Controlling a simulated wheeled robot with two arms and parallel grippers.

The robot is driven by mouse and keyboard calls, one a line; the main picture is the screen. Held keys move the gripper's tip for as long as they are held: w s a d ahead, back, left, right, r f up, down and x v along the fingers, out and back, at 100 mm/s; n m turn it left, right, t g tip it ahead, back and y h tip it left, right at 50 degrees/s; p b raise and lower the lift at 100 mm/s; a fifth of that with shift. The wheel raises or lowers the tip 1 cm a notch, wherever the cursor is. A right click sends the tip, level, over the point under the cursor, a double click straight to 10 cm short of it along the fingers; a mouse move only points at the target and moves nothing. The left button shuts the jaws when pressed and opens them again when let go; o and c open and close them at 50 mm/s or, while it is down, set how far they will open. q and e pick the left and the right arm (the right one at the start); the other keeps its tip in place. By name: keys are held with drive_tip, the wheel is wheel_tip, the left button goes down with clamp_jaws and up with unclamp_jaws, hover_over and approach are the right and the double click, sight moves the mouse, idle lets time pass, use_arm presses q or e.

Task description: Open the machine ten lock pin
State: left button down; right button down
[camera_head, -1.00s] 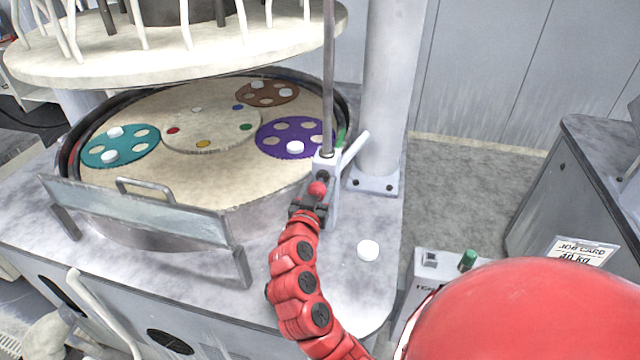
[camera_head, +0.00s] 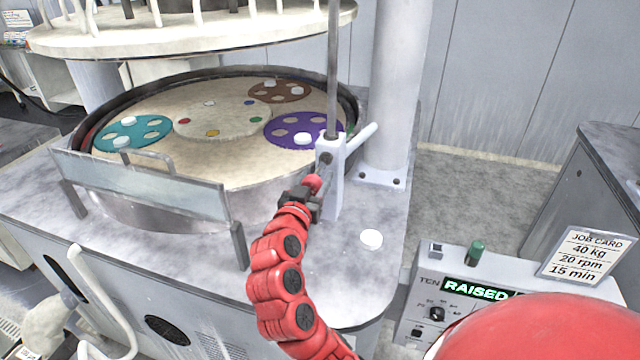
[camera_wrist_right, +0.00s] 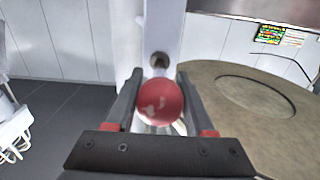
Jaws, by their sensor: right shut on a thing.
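The lock pin's red ball knob (camera_head: 313,183) sits in front of a white upright bracket (camera_head: 331,180) at the platen's right edge. My right gripper (camera_head: 308,192) is shut on the knob. In the right wrist view the red knob (camera_wrist_right: 160,102) lies between the two dark fingers of my right gripper (camera_wrist_right: 160,92). Behind it is a dark round hole or pin end (camera_wrist_right: 159,61) in the bracket. A gap shows between knob and bracket. The pin's shaft is mostly hidden by the knob. My left gripper is out of view.
A metal rod (camera_head: 333,70) rises from the bracket, beside a thick column (camera_head: 385,90). The round platen (camera_head: 165,160) holds several coloured discs. A white puck (camera_head: 371,239) lies on the tabletop. A control box (camera_head: 420,290) displays RAISED beside a job card (camera_head: 585,256).

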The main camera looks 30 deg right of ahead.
drive_tip(key=shift+a, duration=0.1)
drive_tip(key=shift+c, duration=1.3)
unclamp_jaws()
drive_tip(key=shift+s, duration=0.1)
drive_tip(key=b+v, duration=0.7)
drive_tip(key=v, duration=1)
drive_tip(key=shift+a+b, duration=0.25)
drive_tip(key=shift+b, duration=0.1)
